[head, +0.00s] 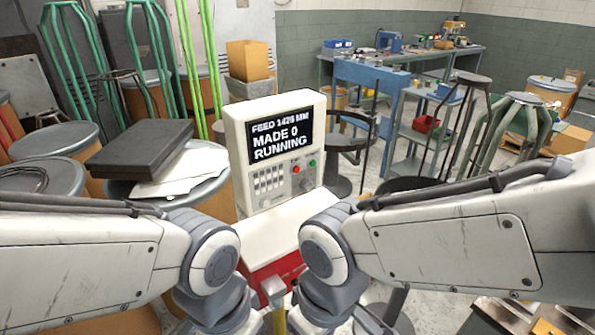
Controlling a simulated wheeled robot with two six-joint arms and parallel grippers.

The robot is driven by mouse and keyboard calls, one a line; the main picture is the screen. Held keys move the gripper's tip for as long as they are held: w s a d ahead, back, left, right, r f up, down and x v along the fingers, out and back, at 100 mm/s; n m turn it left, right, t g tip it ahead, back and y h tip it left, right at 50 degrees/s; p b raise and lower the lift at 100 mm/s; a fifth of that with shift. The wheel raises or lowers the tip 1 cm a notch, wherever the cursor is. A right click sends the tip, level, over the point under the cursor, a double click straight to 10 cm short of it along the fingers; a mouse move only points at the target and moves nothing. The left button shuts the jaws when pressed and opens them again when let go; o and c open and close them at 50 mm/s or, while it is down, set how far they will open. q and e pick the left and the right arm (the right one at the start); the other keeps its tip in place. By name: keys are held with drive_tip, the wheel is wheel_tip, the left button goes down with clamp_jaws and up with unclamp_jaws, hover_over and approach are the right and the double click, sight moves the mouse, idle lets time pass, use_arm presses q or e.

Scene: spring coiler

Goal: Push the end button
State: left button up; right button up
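A white control box (236,135) stands in the middle of the head view. Below the screen are a red button (296,169), a green button (312,163), a grey knob (307,184) and a keypad (268,180). I cannot read any label saying which one is the end button. My two arms come in from the left and right and bend downward in front of the box. Both grippers are out of view, and nothing visible touches the buttons.
A white and red machine body (275,228) sits below the box, partly hidden by my arms. Drums stand at left, one bearing a black case (137,147) and papers (185,170). A blue bench (372,78) and wire stands are behind at right. Space before the panel face is clear.

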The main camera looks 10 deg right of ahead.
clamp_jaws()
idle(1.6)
